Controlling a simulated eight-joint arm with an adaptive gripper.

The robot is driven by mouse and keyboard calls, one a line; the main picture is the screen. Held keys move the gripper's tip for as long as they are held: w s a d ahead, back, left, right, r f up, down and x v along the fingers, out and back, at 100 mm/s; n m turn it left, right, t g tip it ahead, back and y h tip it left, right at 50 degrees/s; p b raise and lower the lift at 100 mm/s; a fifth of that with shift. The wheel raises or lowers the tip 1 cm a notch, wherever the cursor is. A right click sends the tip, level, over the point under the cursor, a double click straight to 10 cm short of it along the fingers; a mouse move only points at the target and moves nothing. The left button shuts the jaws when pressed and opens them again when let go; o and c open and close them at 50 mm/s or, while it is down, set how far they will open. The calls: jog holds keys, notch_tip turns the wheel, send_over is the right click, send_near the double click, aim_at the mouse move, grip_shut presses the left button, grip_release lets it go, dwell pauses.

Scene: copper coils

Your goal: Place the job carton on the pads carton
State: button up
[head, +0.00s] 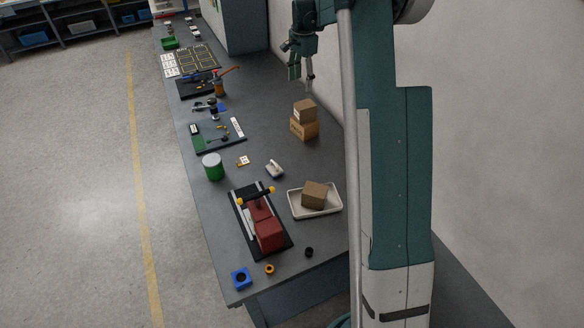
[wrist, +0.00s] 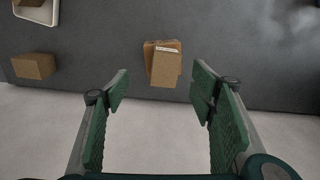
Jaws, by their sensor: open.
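Two brown cartons stand stacked near the wall side of the bench. The upper carton (head: 305,109) is smaller and sits on the lower carton (head: 304,130), which is more orange. In the wrist view the upper carton (wrist: 165,70) has a pale label strip along its far edge, and the lower carton (wrist: 150,52) shows beside it. A third brown carton (head: 314,194) sits in a white tray (head: 296,210) nearer the camera. I cannot read which carton is job or pads. My gripper (head: 302,80) is open and empty, above and beyond the stack; its fingers (wrist: 161,92) are spread either side of it in the wrist view.
A red fixture (head: 267,235), a green-and-white can (head: 213,167) and a small white object (head: 275,169) stand on the bench (head: 270,120). Bench around the stack is clear.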

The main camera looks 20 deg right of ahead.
jog(key=s+a+r+n+t, duration=0.2)
jog(key=s+a+r+n, duration=0.2)
jog(key=s+a+r, duration=0.65)
jog(key=s+a+r+n+t, duration=0.1)
jog(key=s+a+r+n, duration=0.45)
jog(key=s, duration=0.75)
jog(key=s+a+f+n+t, duration=0.1)
jog(key=s+a, duration=0.3)
jog(key=s, duration=0.5)
jog(key=s+a+f+n+t, duration=0.1)
jog(key=s+a+f+n, duration=0.2)
jog(key=s, duration=0.7)
jog(key=s+a+f+n+t, duration=0.1)
jog(key=s+a+f+n, duration=0.1)
jog(key=s+a, duration=0.4)
jog(key=s+n, duration=0.1)
jog(key=s, duration=0.2)
jog(key=shift+s+a+f+t, duration=0.15)
jog(key=shift+s+f+t, duration=0.15)
